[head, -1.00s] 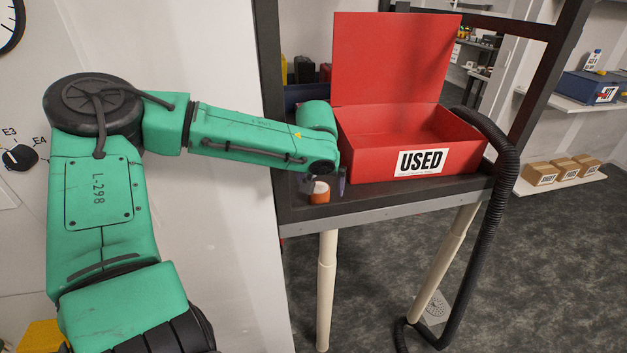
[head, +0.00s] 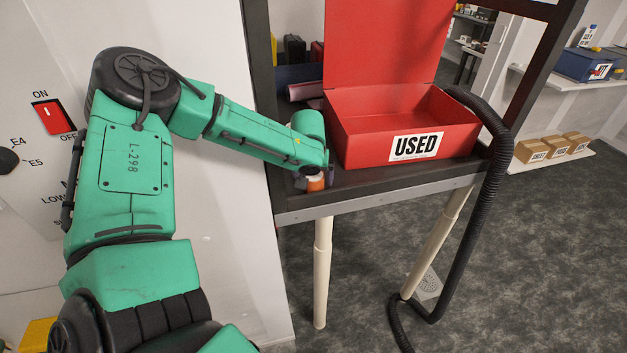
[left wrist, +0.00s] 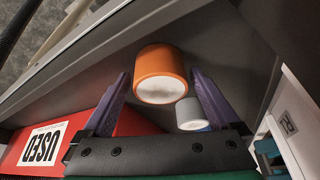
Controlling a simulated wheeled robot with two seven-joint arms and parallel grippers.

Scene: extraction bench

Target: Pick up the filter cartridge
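The filter cartridge appears to be the short orange cylinder with a whitish end (head: 315,184), standing on the dark bench near its front left corner. In the left wrist view the cartridge (left wrist: 160,65) lies between the two purple fingers of my left gripper (left wrist: 161,78). A gap shows on each side of it, so the gripper is open around it and not clamped. In the head view the left gripper (head: 317,178) is at the cartridge, partly hidden by its own wrist. My right gripper is not in view.
An open red box marked USED (head: 360,140) stands just right of the gripper. A pinkish roll (head: 305,91) lies behind the arm. A whitish cylinder (left wrist: 190,113) shows near the right finger. A black hose (head: 497,170) hangs at the bench's right end.

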